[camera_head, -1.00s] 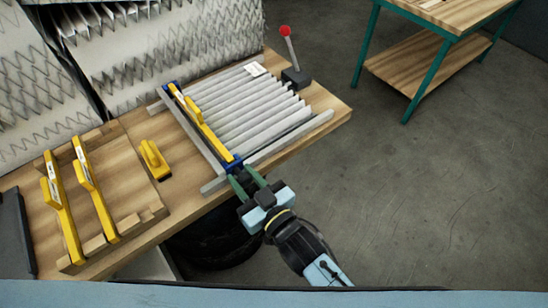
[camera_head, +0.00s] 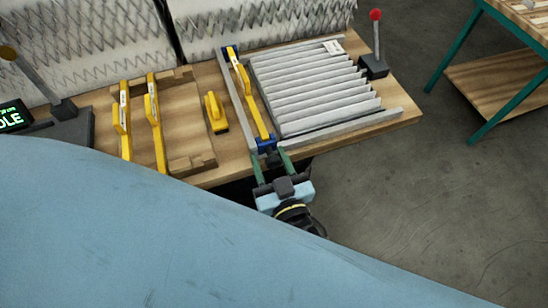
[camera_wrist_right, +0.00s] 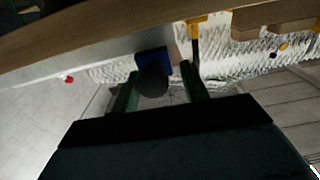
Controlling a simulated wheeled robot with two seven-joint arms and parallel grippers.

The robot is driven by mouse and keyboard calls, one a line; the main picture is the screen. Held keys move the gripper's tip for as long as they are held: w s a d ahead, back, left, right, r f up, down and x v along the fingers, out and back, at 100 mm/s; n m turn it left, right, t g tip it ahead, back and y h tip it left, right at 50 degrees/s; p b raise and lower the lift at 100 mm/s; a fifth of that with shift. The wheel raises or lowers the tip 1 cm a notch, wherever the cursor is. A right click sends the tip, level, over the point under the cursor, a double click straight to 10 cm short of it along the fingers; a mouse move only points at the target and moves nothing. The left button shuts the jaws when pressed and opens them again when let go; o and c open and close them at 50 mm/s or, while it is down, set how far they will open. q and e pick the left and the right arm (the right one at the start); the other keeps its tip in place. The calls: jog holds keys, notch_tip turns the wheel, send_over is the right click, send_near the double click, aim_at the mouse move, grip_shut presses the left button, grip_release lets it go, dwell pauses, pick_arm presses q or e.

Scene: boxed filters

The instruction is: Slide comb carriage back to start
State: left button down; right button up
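The comb carriage (camera_head: 247,92) is a yellow bar with a handle and blue end blocks. It lies along the left edge of the grey pleated filter (camera_head: 310,88), beside a grey bar. My right gripper (camera_head: 272,163) is at the carriage's near end. Its two green fingers stand apart on either side of a dark round knob. In the right wrist view the knob (camera_wrist_right: 153,82) sits between the open fingers, in front of the blue end block (camera_wrist_right: 155,57), with gaps showing at the sides. My left gripper is not in view.
Yellow combs (camera_head: 155,120) rest in a wooden tray (camera_head: 190,162) on the left, with a yellow block (camera_head: 215,110) beside them. A red-knobbed lever (camera_head: 376,42) stands at the back right. A grey rail (camera_head: 345,128) runs along the bench front. A large blue surface hides the lower left.

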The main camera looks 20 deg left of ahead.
jog(key=shift+o, duration=0.5)
jog(key=shift+d, duration=0.15)
jog(key=shift+s+d, duration=0.2)
jog(key=v, duration=1.2)
jog(key=shift+s+d, duration=0.2)
jog(key=shift+s, duration=0.1)
